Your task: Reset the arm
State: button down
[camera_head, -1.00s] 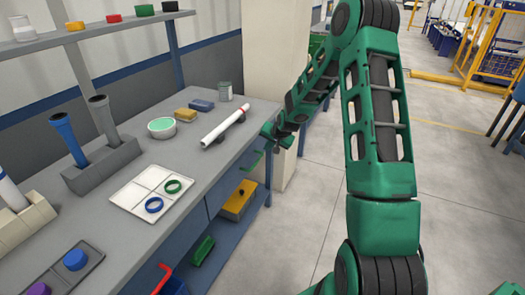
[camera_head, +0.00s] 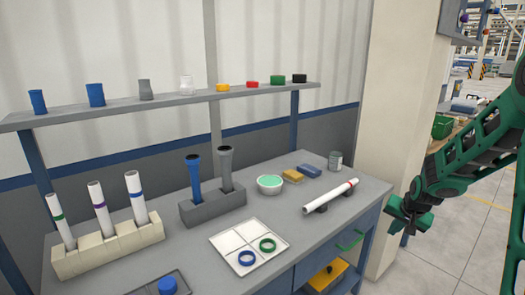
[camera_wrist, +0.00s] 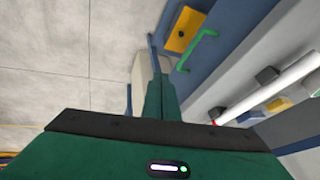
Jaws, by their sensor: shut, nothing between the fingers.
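My green gripper (camera_head: 402,224) is at the right in the head view, beyond the right end of the workbench (camera_head: 215,272). It is shut and empty, apart from everything on the bench. In the wrist view its closed fingers (camera_wrist: 161,92) point over the floor beside the bench. A white pipe with a red band (camera_head: 330,198) lies on dark supports near the bench's right end, and its white body (camera_wrist: 270,88) shows in the wrist view. Several white pipes with coloured bands stand in a beige rack (camera_head: 108,249) at the left.
A grey block (camera_head: 212,208) holds a blue and a grey flared tube. A white divided tray (camera_head: 235,257) holds a blue and a green ring. A bowl (camera_head: 269,185), sponges and a can (camera_head: 335,161) stand behind. A shelf (camera_head: 160,103) runs above. Floor right of the bench is free.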

jog(key=s+a+r+g, duration=0.1)
jog(key=s+r, duration=0.3)
jog(key=s, duration=0.9)
jog(key=s+a+r+n+g, duration=0.1)
jog(key=s+r, duration=0.3)
jog(key=s, duration=0.9)
jog(key=s+a+r+g+y, duration=0.1)
jog(key=s+a+r+g, duration=0.2)
jog(key=s, duration=1)
jog(key=shift+s+r+n, duration=0.2)
jog(key=shift+r+n, duration=0.1)
jog(key=shift+r, duration=0.3)
jog(key=shift+a, duration=0.15)
